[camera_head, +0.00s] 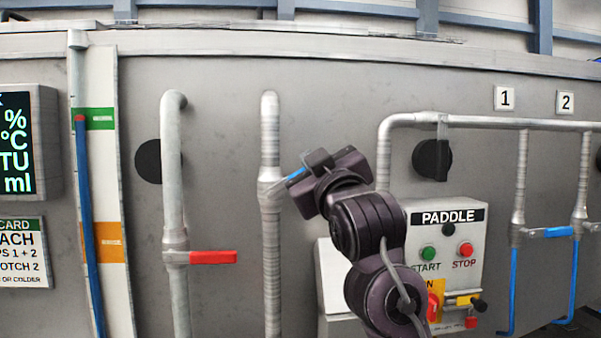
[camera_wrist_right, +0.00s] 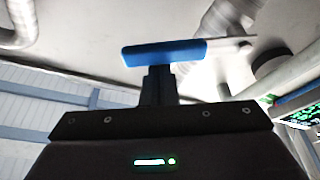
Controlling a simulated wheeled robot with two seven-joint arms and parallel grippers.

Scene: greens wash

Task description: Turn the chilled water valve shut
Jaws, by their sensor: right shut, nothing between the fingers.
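The valve with the blue lever (camera_head: 296,175) sits on the second vertical pipe (camera_head: 270,230). In the head view its lever points right and slightly up, and its outer end is hidden behind my right gripper (camera_head: 316,162). In the right wrist view the blue lever (camera_wrist_right: 165,52) lies across the tips of my shut right fingers (camera_wrist_right: 158,84). The fingers are at the lever, with nothing between them; whether they touch it I cannot tell. No label shows on this valve. My left gripper is not in view.
A red lever (camera_head: 213,257) sticks out right from the pipe to the left. The PADDLE control box (camera_head: 462,240) stands right, partly behind my right arm. Two more pipes further right carry blue hoses (camera_head: 513,285) and a blue lever (camera_head: 558,232).

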